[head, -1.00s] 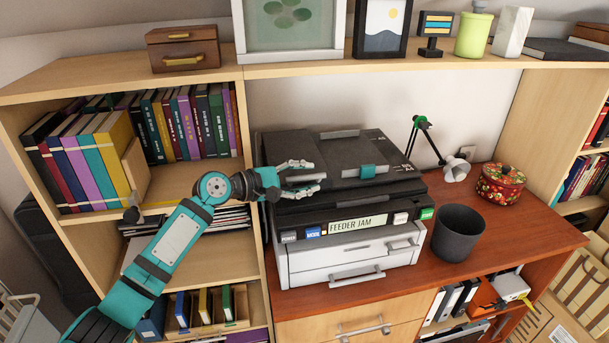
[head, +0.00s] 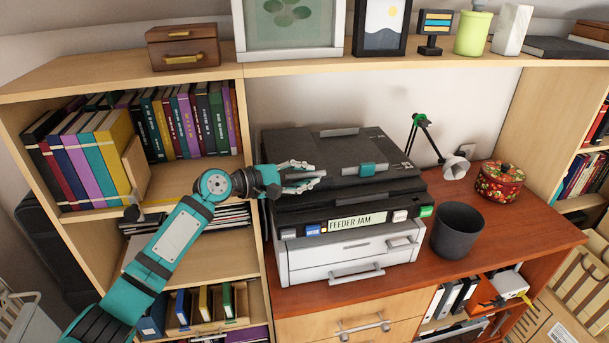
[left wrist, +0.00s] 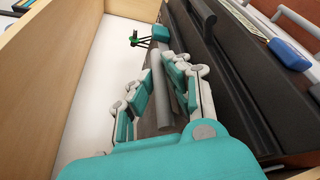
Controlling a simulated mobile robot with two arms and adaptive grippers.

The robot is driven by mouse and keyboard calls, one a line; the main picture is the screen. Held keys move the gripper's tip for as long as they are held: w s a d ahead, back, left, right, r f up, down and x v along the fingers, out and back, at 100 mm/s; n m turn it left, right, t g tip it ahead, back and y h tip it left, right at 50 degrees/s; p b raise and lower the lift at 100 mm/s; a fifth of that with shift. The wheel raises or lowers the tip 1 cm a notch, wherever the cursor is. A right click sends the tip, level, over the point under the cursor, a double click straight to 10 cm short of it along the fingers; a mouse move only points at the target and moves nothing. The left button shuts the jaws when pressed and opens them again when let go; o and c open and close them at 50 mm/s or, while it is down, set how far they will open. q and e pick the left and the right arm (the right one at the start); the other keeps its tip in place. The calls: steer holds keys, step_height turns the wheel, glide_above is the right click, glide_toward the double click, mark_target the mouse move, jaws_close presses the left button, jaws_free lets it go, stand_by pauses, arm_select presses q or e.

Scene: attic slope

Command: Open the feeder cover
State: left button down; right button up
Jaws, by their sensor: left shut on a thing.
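A black and white printer (head: 350,247) stands on the desk, with a panel reading "FEEDER JAM" (head: 357,223). Its dark feeder cover (head: 335,150) lies on top and looks down, with a teal latch (head: 367,169) at the front and a grey bar at the back. My left gripper (head: 303,178) is at the cover's left front side. In the left wrist view its fingers (left wrist: 165,95) are shut around a grey bar-like handle (left wrist: 165,82) along the cover's edge. The fingers partly hide this handle. My right gripper is not in view.
A dark bin (head: 458,231), a floral pot (head: 499,184) and a green and black lamp (head: 421,121) stand right of the printer. A bookshelf (head: 253,225) rises close on its left. A shelf with frames (head: 290,26) hangs above the cover. Desk at front right is clear.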

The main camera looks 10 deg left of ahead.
arm_select(q)
steer(key=w+a+r+p, duration=0.1)
steer(key=w+r+p, duration=0.1)
steer(key=r, duration=0.4)
steer(key=w+r+p, duration=0.2)
steer(key=r+p, duration=0.3)
steer(key=r, duration=0.2)
steer(key=shift+w+a+r, duration=0.25)
steer(key=shift+w+a, duration=0.1)
steer(key=shift+a, duration=0.05)
steer(key=c, duration=1.3)
jaws_free()
steer(key=shift+f, duration=0.1)
steer(key=shift+c, duration=0.2)
steer(key=v, duration=1.1)
steer(key=shift+s, duration=0.25)
